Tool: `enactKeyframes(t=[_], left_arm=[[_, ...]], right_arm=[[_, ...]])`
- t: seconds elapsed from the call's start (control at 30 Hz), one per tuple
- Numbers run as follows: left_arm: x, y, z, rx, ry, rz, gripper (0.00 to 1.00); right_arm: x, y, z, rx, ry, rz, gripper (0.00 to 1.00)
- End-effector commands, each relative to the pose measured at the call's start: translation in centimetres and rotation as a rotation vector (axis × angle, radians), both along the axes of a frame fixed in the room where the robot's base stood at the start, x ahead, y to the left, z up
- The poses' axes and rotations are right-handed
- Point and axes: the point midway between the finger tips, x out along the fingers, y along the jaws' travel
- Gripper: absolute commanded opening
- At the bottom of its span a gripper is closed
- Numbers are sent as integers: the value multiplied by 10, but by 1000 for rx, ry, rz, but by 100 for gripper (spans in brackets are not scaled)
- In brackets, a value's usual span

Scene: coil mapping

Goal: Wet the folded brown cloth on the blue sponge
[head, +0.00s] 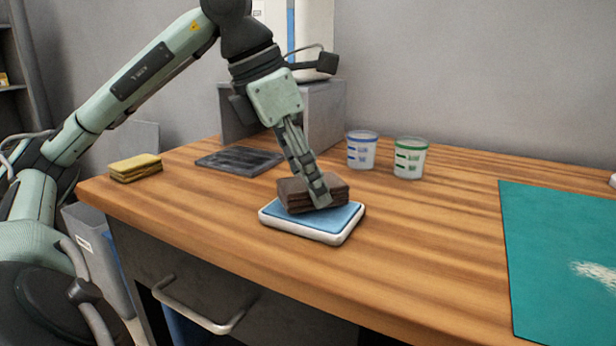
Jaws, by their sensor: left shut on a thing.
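The folded brown cloth (295,193) is at the blue sponge (341,217), which fills a shallow white tray (300,233) near the front of the wooden table. My left gripper (319,200) reaches down from above and is shut on the cloth at its near right side. The cloth's underside appears to touch the sponge, though the contact is partly hidden by the gripper. My right gripper is not in view.
A yellow folded cloth (135,168) lies at the table's left corner. A dark flat tray (240,160) lies behind. Two measuring cups, blue-marked (362,150) and green-marked (410,158), stand at the back. A green mat (560,250) with white powder lies at right. The middle is clear.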

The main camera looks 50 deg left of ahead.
Motion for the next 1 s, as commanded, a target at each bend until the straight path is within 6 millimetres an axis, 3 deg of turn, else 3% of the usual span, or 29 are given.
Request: enactKeyframes(t=[1.0], left_arm=[[0, 0, -9, 0, 0, 0, 28]], right_arm=[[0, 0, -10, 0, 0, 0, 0]])
